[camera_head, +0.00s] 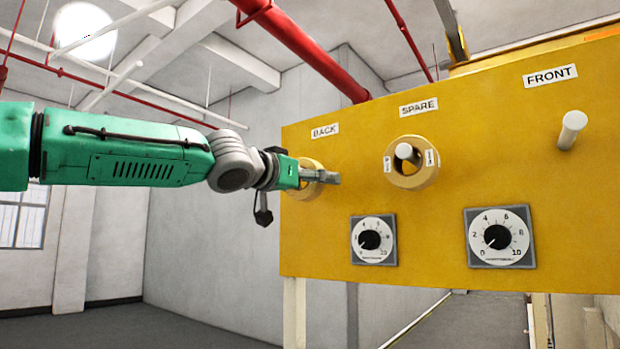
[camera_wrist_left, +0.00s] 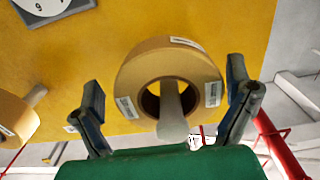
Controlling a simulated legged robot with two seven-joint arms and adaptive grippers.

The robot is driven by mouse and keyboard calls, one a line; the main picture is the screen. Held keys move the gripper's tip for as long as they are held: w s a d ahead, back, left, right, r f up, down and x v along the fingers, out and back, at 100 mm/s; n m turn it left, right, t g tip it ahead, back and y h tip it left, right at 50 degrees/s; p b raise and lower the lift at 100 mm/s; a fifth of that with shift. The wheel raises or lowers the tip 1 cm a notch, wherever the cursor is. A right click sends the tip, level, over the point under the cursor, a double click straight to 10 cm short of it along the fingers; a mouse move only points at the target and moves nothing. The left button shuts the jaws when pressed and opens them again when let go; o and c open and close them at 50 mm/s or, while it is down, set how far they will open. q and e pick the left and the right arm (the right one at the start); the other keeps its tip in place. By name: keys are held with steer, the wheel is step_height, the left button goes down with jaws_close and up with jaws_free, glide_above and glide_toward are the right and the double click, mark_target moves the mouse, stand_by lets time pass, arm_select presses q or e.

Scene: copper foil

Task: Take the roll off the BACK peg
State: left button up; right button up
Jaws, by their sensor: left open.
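The BACK roll (camera_head: 311,167) hangs on its peg under the BACK label (camera_head: 325,130), partly hidden behind my left gripper (camera_head: 322,178). In the left wrist view this copper-coloured roll (camera_wrist_left: 133,78) sits around a pale peg (camera_wrist_left: 172,115) that sticks out through its hole. My left gripper (camera_wrist_left: 168,103) is open, with one finger on each side of the roll; I see gaps between the fingers and the roll there. My right gripper is not in view.
A second roll (camera_head: 426,178) hangs on the SPARE peg (camera_head: 404,151). The FRONT peg (camera_head: 572,130) is bare. Two dials, a smaller one (camera_head: 374,240) and a larger one (camera_head: 499,237), sit lower on the yellow panel (camera_head: 450,250). Open room lies left of the panel.

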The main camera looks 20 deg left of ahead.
arm_select(q)
steer(key=shift+s+a, duration=0.1)
steer(key=shift+a, duration=0.15)
steer(key=shift+s+a, duration=0.1)
steer(key=shift+a, duration=0.2)
steer(key=c, duration=0.3)
steer(key=shift+a, duration=0.25)
steer(key=c, duration=0.9)
steer(key=shift+d, duration=0.55)
steer(key=shift+c, duration=0.2)
steer(key=shift+r, duration=0.2)
